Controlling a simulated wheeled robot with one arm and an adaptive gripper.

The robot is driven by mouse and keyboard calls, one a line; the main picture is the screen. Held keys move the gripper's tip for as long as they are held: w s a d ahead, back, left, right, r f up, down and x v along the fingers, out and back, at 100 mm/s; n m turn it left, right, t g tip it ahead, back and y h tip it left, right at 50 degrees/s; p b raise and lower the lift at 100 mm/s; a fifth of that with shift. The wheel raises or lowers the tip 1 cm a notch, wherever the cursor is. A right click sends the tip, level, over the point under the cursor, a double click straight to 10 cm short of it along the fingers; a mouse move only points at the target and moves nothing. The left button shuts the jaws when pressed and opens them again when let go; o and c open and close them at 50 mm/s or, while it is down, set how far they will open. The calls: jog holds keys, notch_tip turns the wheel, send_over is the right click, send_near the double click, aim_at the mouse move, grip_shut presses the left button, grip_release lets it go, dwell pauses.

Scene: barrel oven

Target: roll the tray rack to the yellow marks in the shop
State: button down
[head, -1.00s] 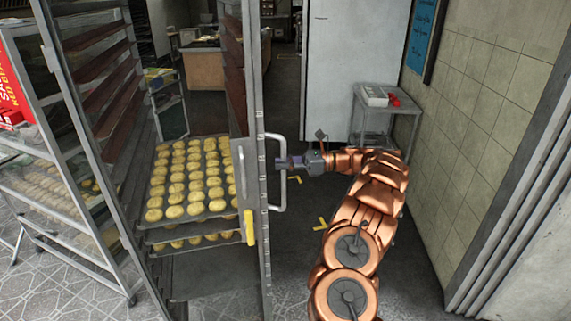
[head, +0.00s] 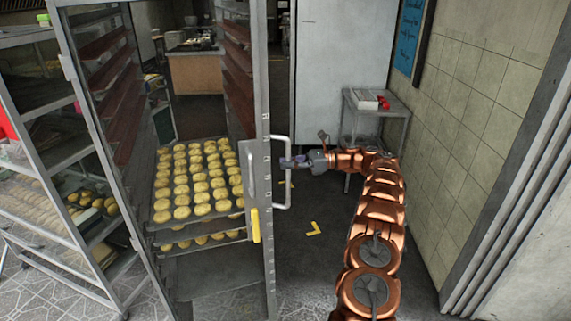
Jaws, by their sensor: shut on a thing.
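The tray rack (head: 266,190) is a tall grey metal frame in the left half of the head view. Its trays (head: 205,220) carry rows of round yellow buns. A yellow latch (head: 255,226) sits on its right post. My gripper (head: 288,162) is shut on the rack's upright handle (head: 288,185) at the right side. One yellow mark (head: 314,229) is an L-shaped corner on the dark floor, right of the rack. Another yellow mark (head: 287,183) shows partly behind the handle. Other marks may be hidden by the rack.
Another rack (head: 60,190) with baked goods stands close on the left. A tiled wall (head: 490,120) bounds the right side. A small metal table (head: 382,112) and a pale cabinet (head: 335,70) stand ahead. Dark floor right of the rack is open, and a counter (head: 200,75) is farther back.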

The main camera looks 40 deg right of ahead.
jog(key=shift+w+d, duration=0.2)
jog(key=shift+d, duration=0.1)
dwell(0.4)
jog(key=c, duration=1.1)
grip_release()
jog(key=shift+r, duration=0.1)
notch_tip(320, 180, up, 10)
jog(key=shift+w+f, duration=0.1)
